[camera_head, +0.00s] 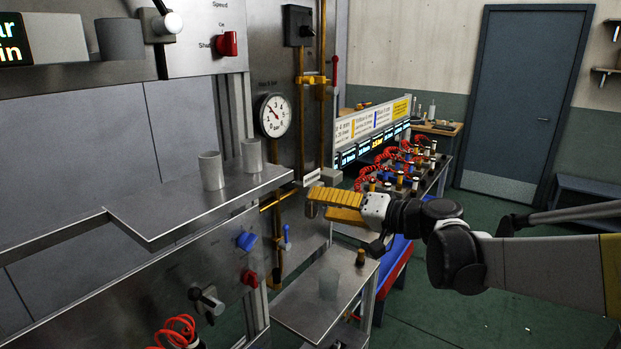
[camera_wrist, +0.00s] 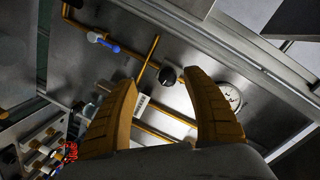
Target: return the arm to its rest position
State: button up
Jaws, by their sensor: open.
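My gripper (camera_head: 325,205) has yellow ribbed fingers and is at the end of my arm, which reaches in from the right in the head view. It is in front of the metal panel, above the small metal side table and to the right of the shelf. In the wrist view the two fingers of my gripper (camera_wrist: 163,95) are spread wide apart with nothing between them. Behind them are the panel (camera_wrist: 130,70), a black knob (camera_wrist: 167,76) and yellow pipes.
Two grey cups (camera_head: 211,171) stand on the metal shelf (camera_head: 165,215) at left. A small table (camera_head: 305,300) below my gripper bears a clear cup and a brass piece (camera_head: 360,258). A pressure gauge (camera_head: 274,115) and yellow pipes are on the panel. Open floor (camera_head: 455,320) lies at right.

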jog(key=s+d+f+g+h+b, duration=0.1)
jog(key=s+f+h, duration=0.2)
jog(key=s+f, duration=0.35)
jog(key=s+d+f+g+h+b, duration=0.15)
jog(key=s+f+h, duration=0.25)
jog(key=s, duration=0.6)
jog(key=s+d+f+h+b, duration=0.1)
jog(key=s+d+f+h, duration=0.4)
jog(key=s+d+f, duration=0.3)
jog(key=s+d, duration=0.2)
jog(key=s, duration=0.2)
jog(key=shift+s+d+h+b, duration=0.25)
jog(key=shift+h+b, duration=0.1)
jog(key=shift+h, duration=0.05)
dwell(1.3)
